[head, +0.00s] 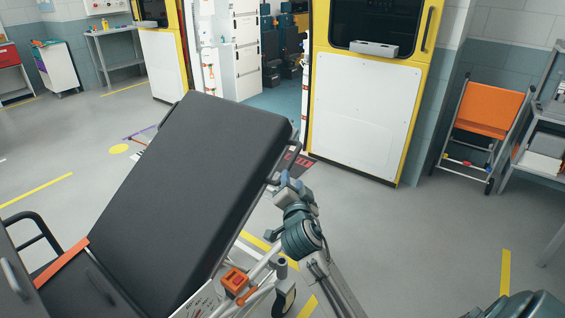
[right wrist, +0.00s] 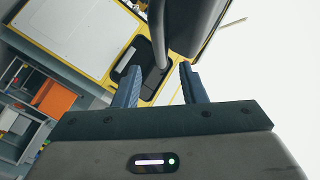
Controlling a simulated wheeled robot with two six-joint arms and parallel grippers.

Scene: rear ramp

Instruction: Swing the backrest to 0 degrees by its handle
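The backrest (head: 195,190) is a black padded panel on the stretcher in the head view, tilted up steeply from the seat end at lower left. Its handle (head: 272,181) is a dark bar along the right edge of the backrest. My right gripper (head: 281,180) is at this handle, reaching up from below. In the right wrist view the fingers of this gripper (right wrist: 160,69) are apart, with the grey handle bar (right wrist: 157,35) showing between them and a gap on each side. Whether the bar lies fully between the fingertips is hard to tell. My left gripper is in neither view.
An orange release block (head: 235,281) is on the stretcher frame below the backrest. A yellow-edged ambulance door (head: 365,110) stands open behind. A folded orange chair (head: 488,108) and a shelf rack are at right.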

